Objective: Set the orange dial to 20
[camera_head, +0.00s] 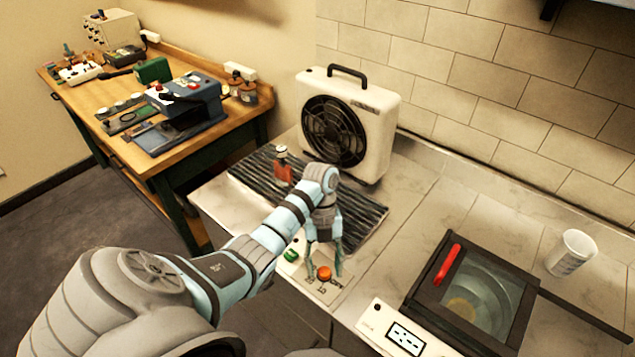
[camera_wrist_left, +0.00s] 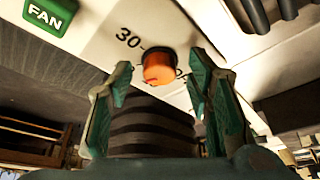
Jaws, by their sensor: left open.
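The orange dial (camera_head: 324,272) sits on a pale panel at the front edge of the counter. In the left wrist view the dial (camera_wrist_left: 158,66) shows a small dark red mark low on its face. The number 30 is printed at its upper left, and another number at its lower right is partly hidden. My left gripper (camera_head: 324,264) is open, with its fingers pointing at the dial. In the left wrist view the left gripper (camera_wrist_left: 160,95) has one finger on each side of the dial, apart from it. My right gripper is not in view.
A green FAN switch (camera_head: 291,255) is left of the dial. A white fan unit (camera_head: 379,120) stands behind a dark ribbed mat (camera_head: 363,222). A water bath (camera_head: 425,270) with a red handle and a white cup (camera_head: 571,253) are at right. A wooden workbench (camera_head: 215,130) is at left.

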